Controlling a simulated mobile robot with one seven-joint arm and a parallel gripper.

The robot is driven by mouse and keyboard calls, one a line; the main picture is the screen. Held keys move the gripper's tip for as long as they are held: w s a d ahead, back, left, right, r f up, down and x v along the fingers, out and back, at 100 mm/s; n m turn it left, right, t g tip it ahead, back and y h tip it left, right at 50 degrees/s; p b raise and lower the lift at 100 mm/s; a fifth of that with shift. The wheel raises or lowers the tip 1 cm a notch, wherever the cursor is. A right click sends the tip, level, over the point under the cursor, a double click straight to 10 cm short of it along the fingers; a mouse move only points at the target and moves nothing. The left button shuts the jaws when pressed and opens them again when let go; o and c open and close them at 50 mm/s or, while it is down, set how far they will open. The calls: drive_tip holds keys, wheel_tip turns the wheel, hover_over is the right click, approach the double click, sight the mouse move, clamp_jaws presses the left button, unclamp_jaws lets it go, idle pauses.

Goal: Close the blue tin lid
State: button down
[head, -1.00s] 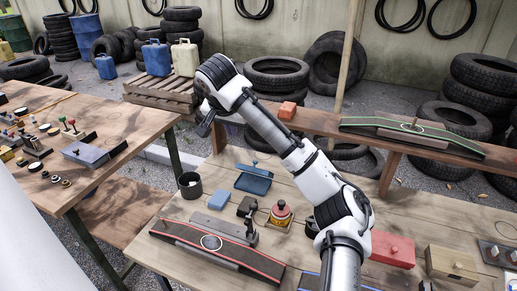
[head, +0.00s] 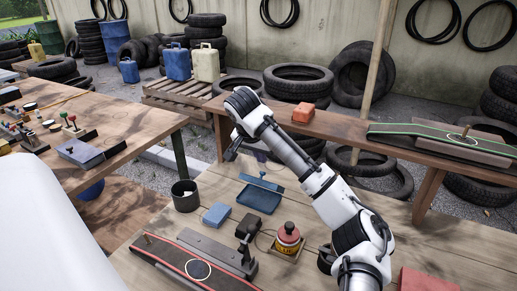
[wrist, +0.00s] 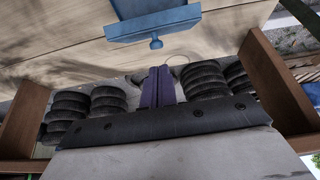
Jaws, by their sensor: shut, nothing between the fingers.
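The blue tin (head: 259,201) sits on the wooden bench with its tray-like inside showing. Its lid (head: 263,184) stands raised along the far edge, seen nearly edge-on, with a small knob behind it. In the wrist view the blue lid (wrist: 150,24) is at the top, its knob pointing toward the camera. My gripper (head: 231,155) is beyond and left of the tin, apart from the lid. In the wrist view its fingers (wrist: 158,78) are together and empty, below the knob with a gap between.
A dark cup (head: 185,196), a light blue block (head: 216,215) and a red-topped round tin (head: 288,238) stand near the blue tin. A raised plank shelf (head: 350,130) with an orange block (head: 304,113) runs behind.

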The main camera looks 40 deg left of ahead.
drive_tip(key=shift+x, duration=2.15)
drive_tip(key=shift+w, duration=0.1)
